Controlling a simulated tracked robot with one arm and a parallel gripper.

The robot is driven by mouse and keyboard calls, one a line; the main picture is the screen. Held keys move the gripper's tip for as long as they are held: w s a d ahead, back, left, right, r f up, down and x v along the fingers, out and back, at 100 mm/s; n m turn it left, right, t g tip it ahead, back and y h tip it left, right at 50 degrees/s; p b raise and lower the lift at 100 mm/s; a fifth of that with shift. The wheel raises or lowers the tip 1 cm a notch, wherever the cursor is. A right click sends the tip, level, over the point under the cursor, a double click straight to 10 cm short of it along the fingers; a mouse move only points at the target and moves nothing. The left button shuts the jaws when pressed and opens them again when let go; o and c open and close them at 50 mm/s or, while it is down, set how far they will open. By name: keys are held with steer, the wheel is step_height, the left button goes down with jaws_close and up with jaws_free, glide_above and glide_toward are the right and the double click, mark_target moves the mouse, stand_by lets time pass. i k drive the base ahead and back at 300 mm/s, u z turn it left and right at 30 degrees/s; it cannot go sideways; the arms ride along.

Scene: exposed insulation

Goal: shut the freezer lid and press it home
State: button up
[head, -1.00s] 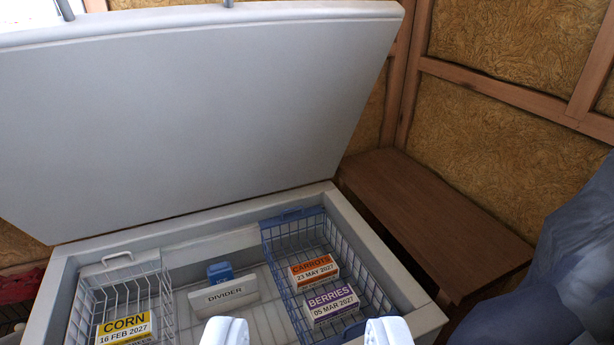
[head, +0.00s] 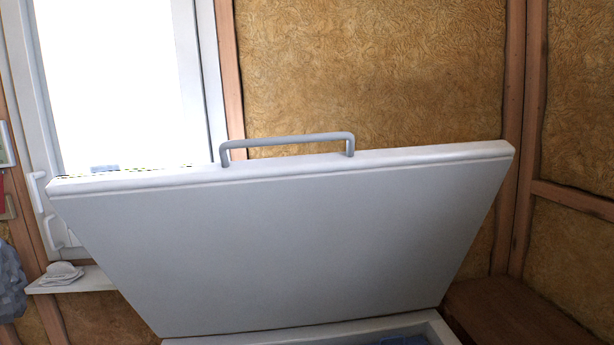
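The freezer lid (head: 290,245) stands raised and leans back, its pale inner face towards me. A grey bar handle (head: 290,140) sits on its top edge, near the middle. Only a strip of the freezer's rim (head: 300,334) shows along the bottom of the head view, with a bit of the blue basket (head: 405,341) inside. The rest of the freezer's inside is out of view. My gripper is not in the picture now.
A window (head: 115,85) with a white frame is behind the lid at the left. A small white shelf (head: 95,282) with a pale object on it juts out at lower left. A brown wooden bench (head: 505,310) stands at lower right. Insulated, timber-framed walls are behind.

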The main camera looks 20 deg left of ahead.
mark_target(225, 247)
steer(key=u, duration=0.7)
steer(key=i, duration=0.8)
steer(key=u, duration=0.05)
